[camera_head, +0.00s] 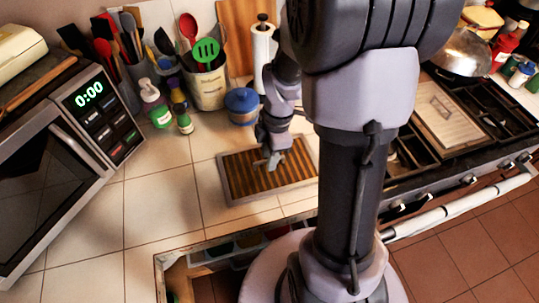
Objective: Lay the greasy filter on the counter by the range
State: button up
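A flat rectangular filter (245,186) with brown and dark stripes and a grey metal frame lies on the tiled counter (195,205), left of the range (425,150). It looks flat on the tiles. My gripper (273,163) points down over the middle of the filter, at or just above its striped face. The fingertips are small, so I cannot tell whether they touch it or whether they are open or shut.
A microwave (50,165) stands at the left. Utensil crocks (207,88), bottles, a blue pot (242,106) and a paper towel roll (262,55) line the back. A pale panel (448,115) lies on the range. An open drawer (215,275) is below the counter front.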

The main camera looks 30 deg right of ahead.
jog(key=shift+r, duration=0.1)
notch_tip(320, 180, up, 12)
jog(key=d+p, duration=0.1)
jog(key=p, duration=0.5)
jog(key=s+a+r+m+t, duration=0.2)
jog(key=s+a+r+m, duration=0.3)
jog(key=a+m, duration=0.3)
jog(key=s+a+r+m+t, duration=0.3)
jog(key=s+a+r+m, duration=0.2)
jog(key=a+r+m, duration=0.3)
jog(key=m, duration=0.3)
jog(key=shift+s+y, duration=0.15)
jog(key=shift+y, duration=0.15)
